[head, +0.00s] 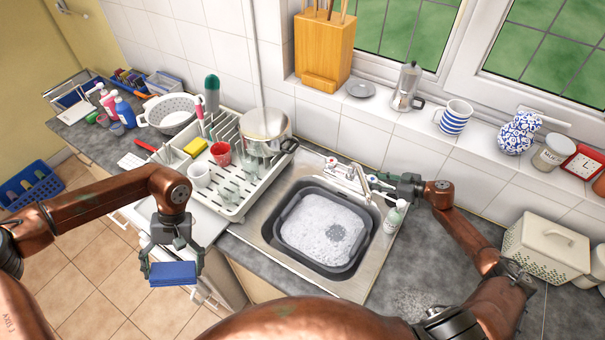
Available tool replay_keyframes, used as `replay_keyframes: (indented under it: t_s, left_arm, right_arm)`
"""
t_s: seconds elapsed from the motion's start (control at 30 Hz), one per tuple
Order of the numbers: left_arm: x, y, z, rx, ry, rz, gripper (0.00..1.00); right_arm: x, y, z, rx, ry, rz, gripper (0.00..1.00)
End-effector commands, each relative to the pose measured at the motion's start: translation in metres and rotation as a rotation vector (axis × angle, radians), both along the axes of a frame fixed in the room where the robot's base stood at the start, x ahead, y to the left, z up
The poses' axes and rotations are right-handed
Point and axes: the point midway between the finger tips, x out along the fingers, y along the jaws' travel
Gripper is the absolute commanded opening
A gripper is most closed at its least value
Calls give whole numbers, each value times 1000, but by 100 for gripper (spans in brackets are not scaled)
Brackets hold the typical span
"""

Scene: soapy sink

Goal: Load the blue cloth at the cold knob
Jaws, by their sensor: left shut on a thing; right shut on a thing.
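The blue cloth (173,274) is a folded block held between the fingers of my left gripper (173,265). It is in the air at the lower left, in front of the counter edge and left of the sink. The tap (357,178) stands behind the sink. The cold knob (372,179), with a bluish mark, is at the right of the tap. My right gripper (379,180) is shut on it, its fingers partly covering it. The other knob (331,163), with a red mark, is at the left of the tap.
A grey basin of suds (325,228) sits in the sink. A soap bottle (394,217) stands close below my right gripper. A dish rack (238,208) with cups, a yellow sponge and a pot is left of the sink. The counter right of the sink is mostly clear.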

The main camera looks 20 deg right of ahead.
Motion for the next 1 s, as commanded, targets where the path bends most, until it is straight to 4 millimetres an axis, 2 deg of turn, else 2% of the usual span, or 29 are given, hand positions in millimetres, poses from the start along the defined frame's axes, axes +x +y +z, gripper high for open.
replay_keyframes:
  t_s: [0.03, 0.2, 0.33, 0.67, 0.7, 0.93, 1.0]
  left_arm:
    - [0, 0, -16, 0, 3, 0, 67]
    - [0, 0, -36, 0, 6, 0, 67]
    - [1, 0, -41, 0, 7, 0, 67]
    - [1, 0, -40, 0, 7, 0, 67]
    - [1, 0, -40, 0, 7, 0, 67]
    - [1, 0, -40, 0, 7, 0, 67]
    - [1, 0, -40, 0, 7, 0, 67]
  right_arm:
    - [2, -2, -7, -6, 0, 40, 9]
    - [2, -1, -6, -3, -1, 145, 9]
    - [0, -1, -4, -1, 1, 182, 9]
    - [0, -1, -1, -1, 0, 191, 9]
    - [0, -1, -1, 0, 0, 191, 35]
    - [0, -1, 0, 1, -1, 191, 50]
    - [0, -1, 0, 1, -1, 191, 52]
